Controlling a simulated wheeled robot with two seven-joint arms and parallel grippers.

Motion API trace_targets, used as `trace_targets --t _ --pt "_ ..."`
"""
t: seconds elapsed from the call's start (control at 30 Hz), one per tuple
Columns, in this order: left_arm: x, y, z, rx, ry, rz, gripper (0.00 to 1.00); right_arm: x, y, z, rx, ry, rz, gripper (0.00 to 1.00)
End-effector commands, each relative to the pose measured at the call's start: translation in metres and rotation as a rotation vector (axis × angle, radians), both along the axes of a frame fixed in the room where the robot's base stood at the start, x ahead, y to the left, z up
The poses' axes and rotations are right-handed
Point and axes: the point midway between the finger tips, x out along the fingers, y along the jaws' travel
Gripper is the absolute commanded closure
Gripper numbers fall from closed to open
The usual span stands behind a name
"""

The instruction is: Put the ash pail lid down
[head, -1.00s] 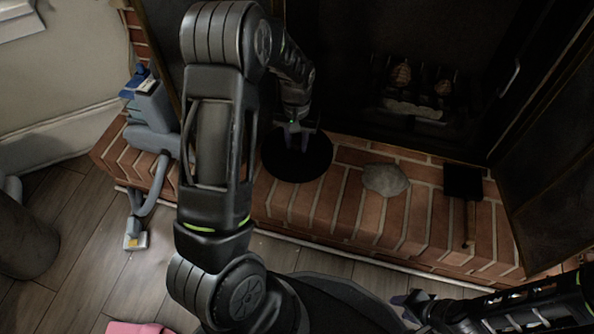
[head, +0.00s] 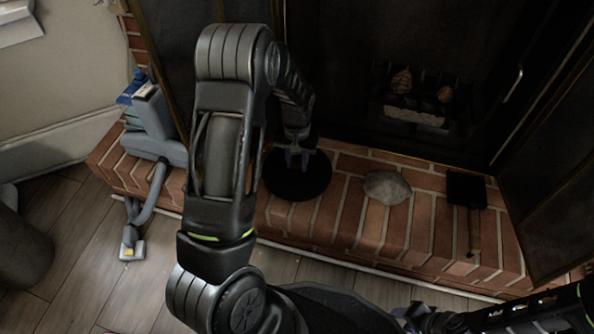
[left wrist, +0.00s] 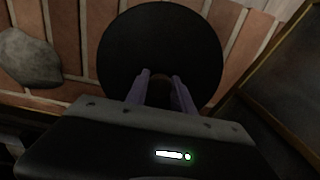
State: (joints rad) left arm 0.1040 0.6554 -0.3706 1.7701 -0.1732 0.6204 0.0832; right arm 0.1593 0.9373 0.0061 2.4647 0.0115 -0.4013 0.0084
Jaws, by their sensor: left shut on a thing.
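The ash pail lid (head: 298,187) is a round black disc over the brick hearth, left of the grey stone. My left gripper (head: 299,160) is above it, shut on its handle. In the left wrist view the lid (left wrist: 160,35) lies flat beyond the two purple-grey fingers (left wrist: 161,90), with a small brownish handle between them. The lid looks at or very near the bricks; I cannot tell whether it touches. My right gripper (head: 408,312) is at the bottom right, away from the lid, and its jaws are unclear.
A grey stone (head: 387,187) and a black shovel (head: 467,190) lie on the brick hearth (head: 345,215) to the right. A grey vacuum-like device (head: 150,125) stands at the left end. The fireplace opening (head: 420,60) is behind. Bare brick shows between lid and stone.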

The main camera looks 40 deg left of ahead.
Motion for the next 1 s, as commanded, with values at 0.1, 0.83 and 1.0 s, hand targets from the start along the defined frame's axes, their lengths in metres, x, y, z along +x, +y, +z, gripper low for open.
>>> trace_targets --t 0.1,0.83,1.0 --pt "-0.001 0.000 -0.026 -0.001 0.003 0.000 1.00 0.002 0.000 -0.014 0.000 -0.004 -0.002 0.64" --pt "0.000 0.000 -0.044 0.000 0.001 0.000 0.57 0.004 -0.001 -0.019 0.003 -0.004 -0.003 0.64" --pt "0.000 0.000 -0.044 0.000 0.001 0.000 0.49 0.004 -0.001 -0.019 0.003 -0.004 -0.003 0.64"
